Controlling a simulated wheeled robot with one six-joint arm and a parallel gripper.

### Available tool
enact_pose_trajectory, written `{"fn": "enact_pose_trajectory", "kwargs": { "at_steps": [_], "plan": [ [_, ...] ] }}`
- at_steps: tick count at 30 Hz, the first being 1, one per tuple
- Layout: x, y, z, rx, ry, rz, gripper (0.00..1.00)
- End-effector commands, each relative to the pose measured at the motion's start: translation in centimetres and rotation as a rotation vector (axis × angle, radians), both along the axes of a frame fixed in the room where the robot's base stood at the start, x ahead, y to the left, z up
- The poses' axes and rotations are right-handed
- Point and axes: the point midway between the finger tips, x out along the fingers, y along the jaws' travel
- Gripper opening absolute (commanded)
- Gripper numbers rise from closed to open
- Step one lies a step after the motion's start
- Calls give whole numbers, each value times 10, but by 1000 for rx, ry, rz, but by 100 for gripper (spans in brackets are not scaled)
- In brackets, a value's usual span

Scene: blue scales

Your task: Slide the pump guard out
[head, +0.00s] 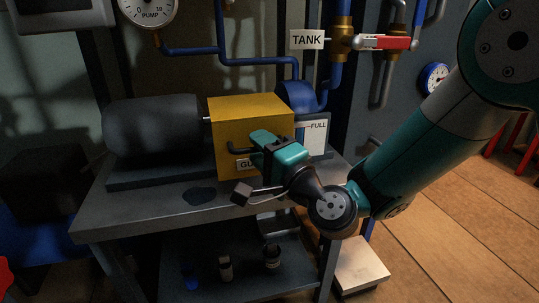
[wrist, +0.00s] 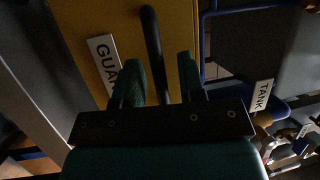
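The pump guard (head: 248,108) is a yellow box on the bench, between a dark grey motor and a blue pump part. A dark bar handle (head: 236,151) is on its front, beside a white label partly hidden by my gripper. In the wrist view the yellow face (wrist: 88,22), the handle (wrist: 150,30) and the label reading GUA (wrist: 101,60) show close up. My gripper (head: 262,139) is at the guard's front. In the wrist view its two green fingers (wrist: 160,65) are apart, with the handle lying between them and visible gaps on both sides. I cannot tell how deep the handle sits.
The motor (head: 150,127) is left of the guard. Pipes and a red valve lever (head: 385,42) are above. The bench top (head: 150,205) is mostly clear in front; small bottles stand below.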

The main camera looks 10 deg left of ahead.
Motion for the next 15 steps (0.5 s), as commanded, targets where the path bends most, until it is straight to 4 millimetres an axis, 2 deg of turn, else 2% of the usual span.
{"fn": "enact_pose_trajectory", "kwargs": {
  "at_steps": [8,15],
  "plan": [
    [-17,-20,-13,2,-1,-1,37],
    [-45,-51,-20,1,-2,-2,37]
  ]
}}
